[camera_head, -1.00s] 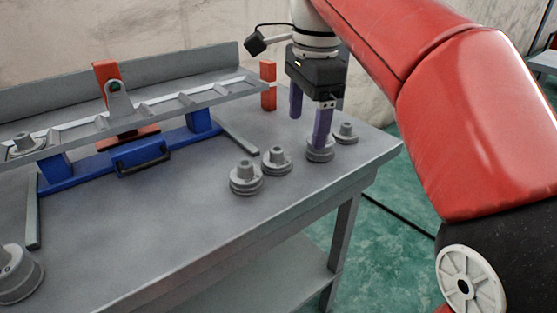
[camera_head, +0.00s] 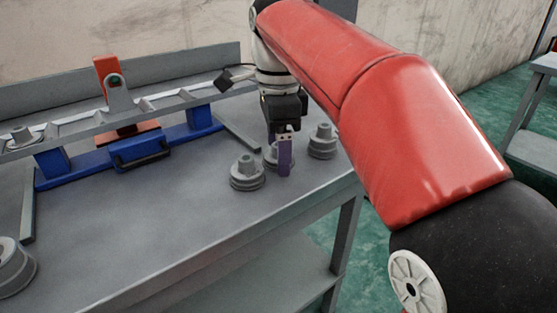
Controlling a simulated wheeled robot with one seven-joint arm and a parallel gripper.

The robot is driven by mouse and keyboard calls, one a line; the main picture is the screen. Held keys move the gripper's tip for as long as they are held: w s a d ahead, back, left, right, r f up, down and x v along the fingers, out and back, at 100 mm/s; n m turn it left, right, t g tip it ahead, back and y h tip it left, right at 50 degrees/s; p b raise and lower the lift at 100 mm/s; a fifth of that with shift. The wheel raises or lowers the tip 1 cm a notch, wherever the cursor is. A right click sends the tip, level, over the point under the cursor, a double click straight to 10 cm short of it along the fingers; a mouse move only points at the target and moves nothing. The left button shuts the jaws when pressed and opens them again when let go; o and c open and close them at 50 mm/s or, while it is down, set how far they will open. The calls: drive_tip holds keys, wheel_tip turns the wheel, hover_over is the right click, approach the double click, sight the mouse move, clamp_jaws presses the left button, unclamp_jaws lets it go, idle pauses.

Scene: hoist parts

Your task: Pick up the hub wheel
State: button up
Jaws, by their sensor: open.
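Several grey stepped wheels stand on the grey table, and I cannot tell from their look which one is the hub wheel. A left wheel (camera_head: 247,173) stands clear of my gripper. A middle wheel (camera_head: 269,160) is partly hidden behind a purple finger. A right wheel (camera_head: 322,142) stands beside the finger, close to my red arm. My gripper (camera_head: 280,160) is open and points down over the middle wheel. Only one finger shows clearly; the other is hidden, and I cannot tell whether the fingers straddle the wheel.
A blue fixture (camera_head: 140,153) with a grey rail (camera_head: 165,101) and an orange bracket (camera_head: 107,78) fills the table's back left. A larger grey part (camera_head: 12,268) sits at the left front edge. The table's (camera_head: 165,225) front middle is clear.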

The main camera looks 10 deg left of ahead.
drive_tip(key=c, duration=1.5)
drive_tip(key=shift+o, duration=0.2)
drive_tip(key=shift+r, duration=0.15)
